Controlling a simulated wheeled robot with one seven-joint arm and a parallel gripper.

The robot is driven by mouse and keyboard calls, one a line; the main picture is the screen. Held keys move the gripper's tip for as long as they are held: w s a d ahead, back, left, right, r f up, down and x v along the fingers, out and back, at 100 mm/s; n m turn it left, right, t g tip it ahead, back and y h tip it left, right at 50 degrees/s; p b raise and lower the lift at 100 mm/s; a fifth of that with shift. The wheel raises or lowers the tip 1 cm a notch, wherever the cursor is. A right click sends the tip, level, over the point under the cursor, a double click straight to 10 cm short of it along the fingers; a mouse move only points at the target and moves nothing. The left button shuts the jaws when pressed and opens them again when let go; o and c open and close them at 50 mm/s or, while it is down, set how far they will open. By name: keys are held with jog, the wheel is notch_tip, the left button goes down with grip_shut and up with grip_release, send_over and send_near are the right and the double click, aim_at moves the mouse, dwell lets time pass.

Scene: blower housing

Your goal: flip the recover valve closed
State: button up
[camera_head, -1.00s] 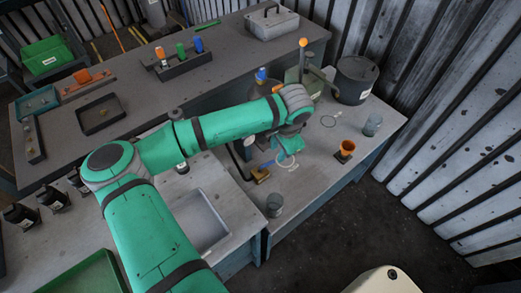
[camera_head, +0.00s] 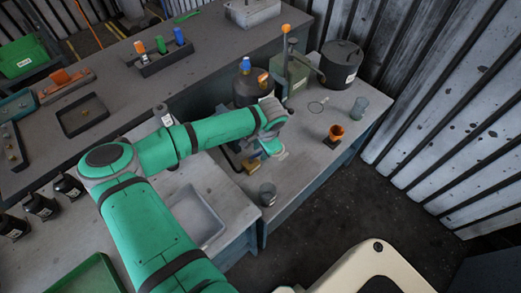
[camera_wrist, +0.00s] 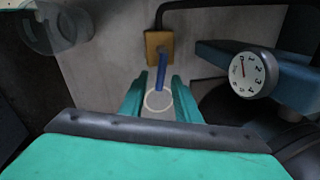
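The recover valve seems to be the brass block (camera_wrist: 153,42) with a blue lever (camera_wrist: 162,70) at the top middle of the wrist view. The lever points from the block toward my gripper (camera_wrist: 160,90). My gripper's two green fingers are open. The lever's free end shows between them, with gaps on both sides; its depth relative to the fingertips is hard to tell. In the head view the brass block (camera_head: 252,167) sits on the bench just below my gripper (camera_head: 268,150).
A black pipe (camera_wrist: 215,4) runs from the valve to the right. A round gauge (camera_wrist: 247,73) on a blue body is right of the fingers. A clear beaker (camera_wrist: 55,28) stands left.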

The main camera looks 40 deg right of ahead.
grip_shut()
jog(key=shift+w+f, duration=0.1)
jog(key=shift+w+d+n, duration=0.1)
jog(key=shift+n, duration=0.5)
jog(key=shift+w+n, duration=0.25)
jog(key=shift+n, duration=0.25)
grip_release()
jog(key=shift+w, duration=0.1)
jog(key=shift+w, duration=0.1)
